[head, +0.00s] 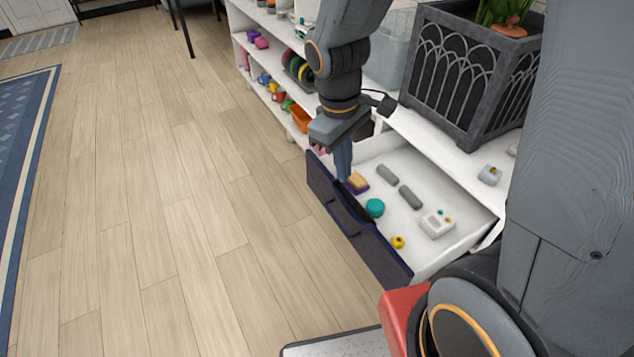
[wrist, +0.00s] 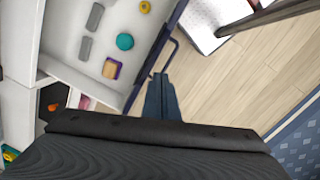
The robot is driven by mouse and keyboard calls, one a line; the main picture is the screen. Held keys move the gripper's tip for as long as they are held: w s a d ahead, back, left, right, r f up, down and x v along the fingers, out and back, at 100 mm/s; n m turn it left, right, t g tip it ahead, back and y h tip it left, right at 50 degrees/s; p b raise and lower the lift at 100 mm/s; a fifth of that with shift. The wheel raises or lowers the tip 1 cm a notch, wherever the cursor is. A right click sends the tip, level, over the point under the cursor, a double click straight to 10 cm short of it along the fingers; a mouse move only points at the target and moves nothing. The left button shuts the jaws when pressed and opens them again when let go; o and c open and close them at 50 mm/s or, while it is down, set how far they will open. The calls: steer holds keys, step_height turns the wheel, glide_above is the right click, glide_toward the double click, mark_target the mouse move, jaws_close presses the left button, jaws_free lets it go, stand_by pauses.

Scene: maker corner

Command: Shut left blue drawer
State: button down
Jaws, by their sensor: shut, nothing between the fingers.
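The blue drawer (head: 383,252) stands pulled out of the white cabinet, with its dark blue front facing the floor side. Its white inside holds several small items. The drawer front also shows in the wrist view (wrist: 152,57), with a bar handle (wrist: 174,52) on its outer face. My gripper (head: 343,180) is shut and empty, pointing down at the drawer front. In the wrist view the fingertips (wrist: 160,77) are beside the front, close to one end of the handle. I cannot tell whether they touch it.
In the drawer lie a teal round item (head: 375,207), grey blocks (head: 410,196), a yellow item (head: 397,242) and a light grey box (head: 437,225). A dark planter (head: 465,85) stands on the cabinet top. Wooden floor (head: 150,200) left of the drawer is clear.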

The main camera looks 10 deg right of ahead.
steer(key=w+a+f+n+t+h+b, duration=0.1)
steer(key=w+a+f+n+h+b, duration=0.2)
steer(key=w+a+f+n, duration=0.85)
steer(key=n+p, duration=0.1)
steer(key=n, duration=0.1)
glide_toward(313, 184)
steer(key=shift+s+d+f, duration=0.45)
steer(key=shift+s+f, duration=0.15)
steer(key=shift+s, duration=0.1)
steer(key=shift+s+d+f, duration=0.45)
steer(key=shift+s+f, duration=0.1)
steer(key=shift+s, duration=0.15)
steer(key=shift+s+d+f, duration=0.45)
steer(key=shift+s+f, duration=0.15)
steer(key=shift+s, duration=0.1)
